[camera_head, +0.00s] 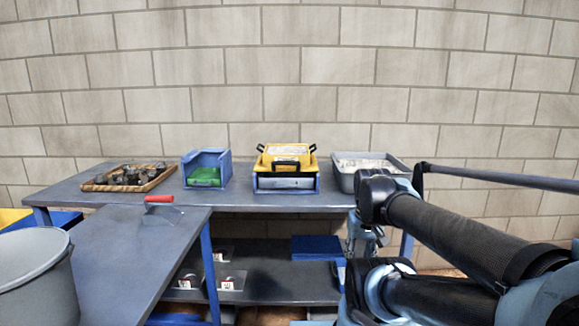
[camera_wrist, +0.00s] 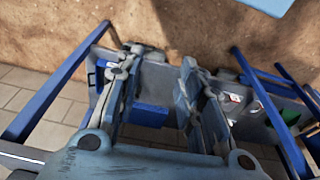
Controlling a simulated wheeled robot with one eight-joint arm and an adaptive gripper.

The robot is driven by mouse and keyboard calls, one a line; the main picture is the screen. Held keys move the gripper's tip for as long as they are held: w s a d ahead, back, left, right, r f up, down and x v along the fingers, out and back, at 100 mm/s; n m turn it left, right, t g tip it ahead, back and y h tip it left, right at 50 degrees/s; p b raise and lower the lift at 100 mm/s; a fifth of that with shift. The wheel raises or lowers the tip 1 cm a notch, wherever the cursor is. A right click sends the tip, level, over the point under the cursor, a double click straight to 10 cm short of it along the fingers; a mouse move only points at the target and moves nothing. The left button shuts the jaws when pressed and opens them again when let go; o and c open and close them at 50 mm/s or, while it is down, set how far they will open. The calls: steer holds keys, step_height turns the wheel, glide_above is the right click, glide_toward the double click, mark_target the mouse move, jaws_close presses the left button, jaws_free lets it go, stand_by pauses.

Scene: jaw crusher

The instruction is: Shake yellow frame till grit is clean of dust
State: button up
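The yellow frame (camera_head: 264,164) sits on top of a blue stand (camera_head: 287,190) at the middle of the back bench. It has black handles and pale material shows inside its top; I cannot tell how dusty that is. A grey drawer-like pan (camera_head: 286,183) with a dark handle is beneath it in the stand. My gripper (camera_head: 362,243) hangs low in front of the bench, to the right of and below the yellow frame, partly hidden by my arm. In the wrist view my gripper (camera_wrist: 160,62) has its fingers apart with nothing between them.
On the bench (camera_head: 240,200) are a wooden tray of dark rocks (camera_head: 128,177), a blue box with green inside (camera_head: 206,169) and a grey bin (camera_head: 345,178). A red-handled tool (camera_head: 160,200) lies on the left bench near a grey bucket (camera_head: 35,275). A lower shelf (camera_head: 270,282) holds a blue block (camera_head: 316,248).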

steer(key=w+a+r+n, duration=0.4)
steer(key=w+r, duration=0.5)
steer(key=r, duration=0.1)
steer(key=w+a+r+n, duration=0.4)
steer(key=w+a+r, duration=0.1)
steer(key=w+r, duration=0.35)
steer(key=w+a+r+n, duration=0.45)
steer(key=w+r, duration=0.35)
steer(key=r, duration=0.3)
steer(key=w+a+r+n, duration=0.5)
steer(key=w+a+r, duration=0.1)
steer(key=w+a, duration=0.25)
steer(key=w+f, duration=0.1)
steer(key=f, duration=0.4)
steer(key=w+f, duration=0.1)
steer(key=f, duration=0.5)
steer(key=w+f, duration=0.1)
steer(key=f, duration=0.5)
steer(key=shift+c, duration=0.6)
